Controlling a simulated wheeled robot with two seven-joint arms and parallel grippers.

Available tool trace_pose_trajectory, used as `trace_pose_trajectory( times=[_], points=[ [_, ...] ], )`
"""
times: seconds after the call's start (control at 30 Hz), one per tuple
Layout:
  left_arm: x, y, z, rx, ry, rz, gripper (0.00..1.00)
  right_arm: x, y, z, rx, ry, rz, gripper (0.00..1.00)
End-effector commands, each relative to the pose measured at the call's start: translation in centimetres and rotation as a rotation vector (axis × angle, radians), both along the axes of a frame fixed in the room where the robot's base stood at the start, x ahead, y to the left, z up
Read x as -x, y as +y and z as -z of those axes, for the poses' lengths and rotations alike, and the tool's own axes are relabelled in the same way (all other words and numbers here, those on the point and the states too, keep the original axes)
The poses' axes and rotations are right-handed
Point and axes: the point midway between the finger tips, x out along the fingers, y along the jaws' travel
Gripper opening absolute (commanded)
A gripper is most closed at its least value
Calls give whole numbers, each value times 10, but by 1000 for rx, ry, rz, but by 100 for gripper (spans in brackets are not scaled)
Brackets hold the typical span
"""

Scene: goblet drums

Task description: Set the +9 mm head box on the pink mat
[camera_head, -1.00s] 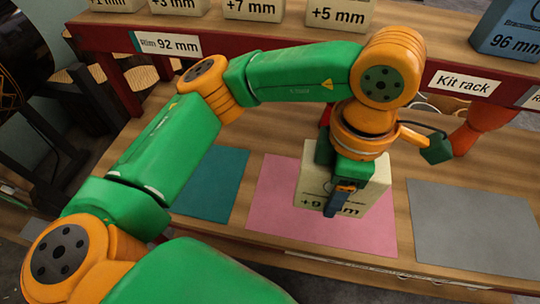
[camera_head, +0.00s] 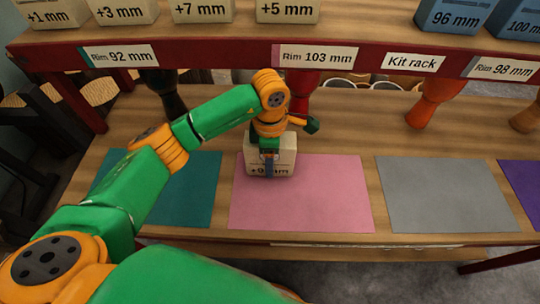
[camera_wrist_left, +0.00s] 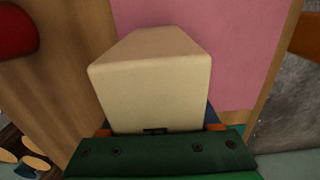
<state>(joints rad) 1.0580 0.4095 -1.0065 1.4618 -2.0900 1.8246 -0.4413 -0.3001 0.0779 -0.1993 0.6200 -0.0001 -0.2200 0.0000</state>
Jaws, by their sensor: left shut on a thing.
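The cream +9 mm head box (camera_head: 285,160) is in my left gripper (camera_head: 269,166), its label partly hidden by the gripper. In the head view it overlaps the back left part of the pink mat (camera_head: 310,205). I cannot tell whether its underside touches the mat. In the left wrist view the box (camera_wrist_left: 150,85) fills the middle, held at my left gripper (camera_wrist_left: 156,131), with the pink mat (camera_wrist_left: 235,50) showing beyond and to its right. My right gripper is not in view.
A teal mat (camera_head: 190,195) lies left of the pink one, a grey mat (camera_head: 445,195) and a purple mat (camera_head: 525,185) right. The rack shelf (camera_head: 225,50) behind carries several cream boxes and blue boxes (camera_head: 455,15). An orange goblet drum (camera_head: 432,95) stands below it.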

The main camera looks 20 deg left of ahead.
Motion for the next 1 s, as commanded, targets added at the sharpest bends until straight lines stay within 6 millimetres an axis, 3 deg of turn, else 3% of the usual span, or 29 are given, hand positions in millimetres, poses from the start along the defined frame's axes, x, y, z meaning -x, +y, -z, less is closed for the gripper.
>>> trace_pose_trajectory(
  times=[0.17, 0.2, 0.3, 0.7, 1.0],
  points=[
    [0, 0, 3, 0, 0, 0, 0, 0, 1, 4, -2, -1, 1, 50],
    [0, 0, 4, 0, 0, 0, 65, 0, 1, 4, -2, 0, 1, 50],
    [0, 0, 2, 0, 0, 0, 92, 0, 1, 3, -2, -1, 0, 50],
    [-1, 0, -7, 0, -3, -1, 92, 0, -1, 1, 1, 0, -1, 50],
    [-1, 0, -77, 0, -6, -1, 92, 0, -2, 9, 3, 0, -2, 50]
  ],
)
